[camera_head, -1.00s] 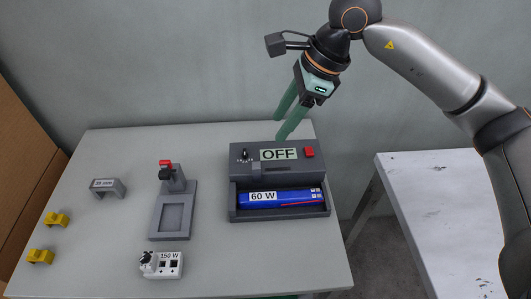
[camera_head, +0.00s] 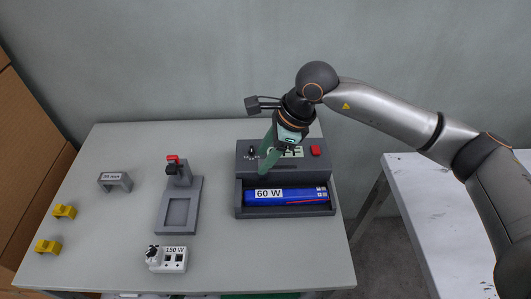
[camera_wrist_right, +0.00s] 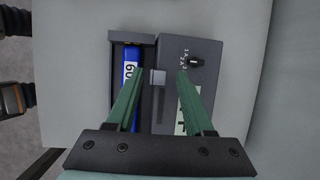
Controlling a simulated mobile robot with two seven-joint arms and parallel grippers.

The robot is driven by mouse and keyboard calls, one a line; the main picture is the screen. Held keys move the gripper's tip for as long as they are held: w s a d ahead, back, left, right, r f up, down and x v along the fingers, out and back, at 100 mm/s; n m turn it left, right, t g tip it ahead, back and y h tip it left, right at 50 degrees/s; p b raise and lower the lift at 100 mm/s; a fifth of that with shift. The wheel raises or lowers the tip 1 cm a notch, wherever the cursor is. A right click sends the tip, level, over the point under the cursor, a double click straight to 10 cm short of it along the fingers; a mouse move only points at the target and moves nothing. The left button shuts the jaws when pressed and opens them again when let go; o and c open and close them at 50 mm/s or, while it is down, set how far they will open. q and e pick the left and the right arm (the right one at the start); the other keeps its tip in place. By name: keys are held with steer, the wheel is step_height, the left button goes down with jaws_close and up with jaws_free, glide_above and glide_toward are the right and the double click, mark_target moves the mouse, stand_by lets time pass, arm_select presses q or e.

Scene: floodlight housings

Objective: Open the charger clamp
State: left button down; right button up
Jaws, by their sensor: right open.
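The charger (camera_head: 240,164) is a dark grey box with an OFF display, a black knob and a red button (camera_head: 315,150). A blue battery labelled 60 W (camera_head: 300,194) lies in its front tray. A small light grey block, seemingly the clamp (camera_wrist_right: 158,77), sits at the edge between battery tray and raised housing in the right wrist view. My right gripper (camera_head: 265,165) is open over the left part of the charger, its green fingers (camera_wrist_right: 160,72) on either side of the block. Contact cannot be told. The fingers mostly hide the block in the head view.
Left of the charger are a grey fixture with a red lever (camera_head: 178,205), a white 150 W module (camera_head: 173,259), a grey bracket (camera_head: 115,182) and yellow clips (camera_head: 64,211). A second, pale table (camera_head: 440,190) stands at right. The table between fixture and charger is clear.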

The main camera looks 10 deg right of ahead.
steer(key=shift+c, duration=0.3)
jaws_close()
